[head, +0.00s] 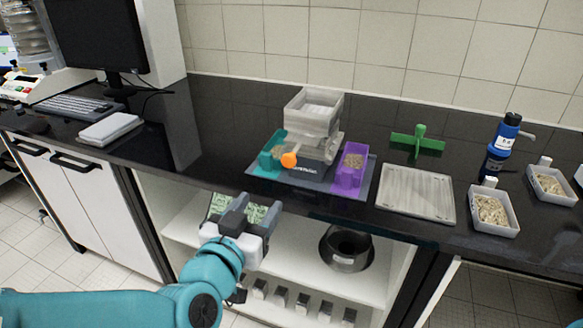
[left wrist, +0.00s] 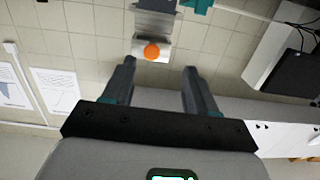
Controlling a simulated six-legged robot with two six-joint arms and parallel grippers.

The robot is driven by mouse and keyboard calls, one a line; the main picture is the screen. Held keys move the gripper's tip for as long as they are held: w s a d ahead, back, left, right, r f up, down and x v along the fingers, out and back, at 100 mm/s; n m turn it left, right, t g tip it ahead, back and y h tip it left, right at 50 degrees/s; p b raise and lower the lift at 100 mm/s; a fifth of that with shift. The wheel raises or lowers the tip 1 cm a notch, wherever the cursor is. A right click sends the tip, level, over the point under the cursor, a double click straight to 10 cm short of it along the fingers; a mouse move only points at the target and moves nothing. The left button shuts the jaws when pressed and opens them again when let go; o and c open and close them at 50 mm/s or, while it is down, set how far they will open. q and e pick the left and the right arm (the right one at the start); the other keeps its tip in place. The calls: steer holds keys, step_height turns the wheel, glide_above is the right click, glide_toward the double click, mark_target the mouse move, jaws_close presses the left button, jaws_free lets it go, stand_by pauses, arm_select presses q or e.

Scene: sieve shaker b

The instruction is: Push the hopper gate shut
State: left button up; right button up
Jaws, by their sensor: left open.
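The hopper (head: 318,108) is a pale, square, open-topped box on the sieve shaker. The gate's orange knob (head: 289,160) sticks out low on the hopper's front left side. In the left wrist view, the orange knob (left wrist: 152,51) sits on a metal plate (left wrist: 150,38), seen between my fingertips and beyond them. How far the gate is pulled out is hard to tell. My left gripper (head: 257,208) is open and empty, in front of and below the knob, apart from it. It also shows in the left wrist view (left wrist: 160,67). My right gripper is out of view.
A teal bin (head: 268,160) and a purple bin (head: 350,182) flank the shaker on a dark mat. A flat tray (head: 415,194), a green cross-shaped piece (head: 417,141) and white sample trays (head: 494,211) stand right.

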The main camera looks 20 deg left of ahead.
arm_select(q)
steer(key=r, duration=0.2)
steer(key=p, duration=1)
glide_toward(287, 161)
steer(key=w, duration=0.1)
steer(key=shift+t, duration=0.4)
steer(key=w, duration=0.5)
steer(key=w+p, duration=0.1)
steer(key=w, duration=0.4)
steer(key=shift+w+d+f+p, duration=0.2)
steer(key=shift+w+f+p, duration=0.05)
steer(key=shift+p, duration=0.05)
steer(key=shift+w+f, duration=0.15)
steer(key=shift+w, duration=0.35)
steer(key=shift+s, duration=0.1)
steer(key=shift+c, duration=0.3)
